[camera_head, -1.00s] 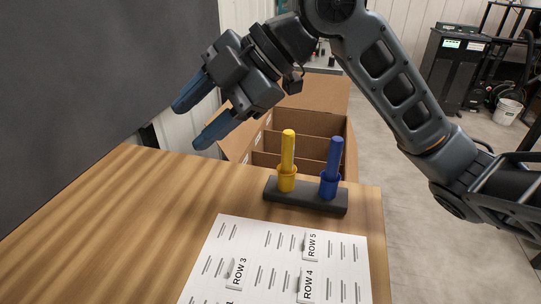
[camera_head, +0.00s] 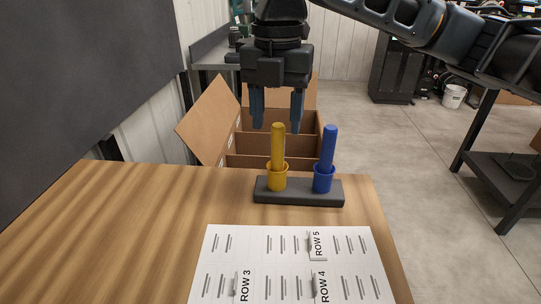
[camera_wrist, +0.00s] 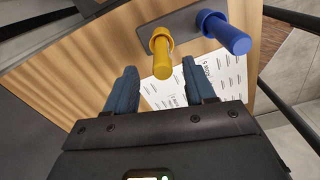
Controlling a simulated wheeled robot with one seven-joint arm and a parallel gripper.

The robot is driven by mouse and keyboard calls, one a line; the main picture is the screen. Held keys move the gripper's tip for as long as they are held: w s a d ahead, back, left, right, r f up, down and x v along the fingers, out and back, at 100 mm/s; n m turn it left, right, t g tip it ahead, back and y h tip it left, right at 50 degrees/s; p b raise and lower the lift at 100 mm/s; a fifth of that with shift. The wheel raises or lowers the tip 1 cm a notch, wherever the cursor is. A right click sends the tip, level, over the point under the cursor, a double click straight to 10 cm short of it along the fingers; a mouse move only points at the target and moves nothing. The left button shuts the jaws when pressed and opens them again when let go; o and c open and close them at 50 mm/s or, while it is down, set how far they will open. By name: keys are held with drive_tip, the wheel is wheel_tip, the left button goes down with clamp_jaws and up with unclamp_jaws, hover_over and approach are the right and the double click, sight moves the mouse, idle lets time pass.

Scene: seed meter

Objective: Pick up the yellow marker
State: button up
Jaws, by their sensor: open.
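The yellow marker (camera_head: 278,147) stands upright in a yellow cup on a dark holder (camera_head: 298,197) at the table's far edge. The blue marker (camera_head: 328,148) stands upright in a blue cup to its right. My gripper (camera_head: 277,128) points down with its fingers apart and empty, close to the yellow marker's top in the head view. In the wrist view, the yellow marker (camera_wrist: 162,56) shows beyond the gap between my open fingertips (camera_wrist: 158,72), and the blue marker (camera_wrist: 226,34) lies to the right. The yellow marker is not between the fingers' pads.
A wooden table (camera_head: 110,235) carries a printed sheet (camera_head: 215,258) with row labels in front of the holder. An open cardboard box (camera_head: 212,122) stands behind the table. A dark panel (camera_head: 80,70) is at the left. The table's left part is clear.

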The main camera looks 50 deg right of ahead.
sight(278, 150)
wheel_tip(278, 150, down, 7)
drive_tip(key=shift+s+b, duration=0.15)
drive_tip(key=shift+b, duration=0.2)
clamp_jaws()
idle(0.5)
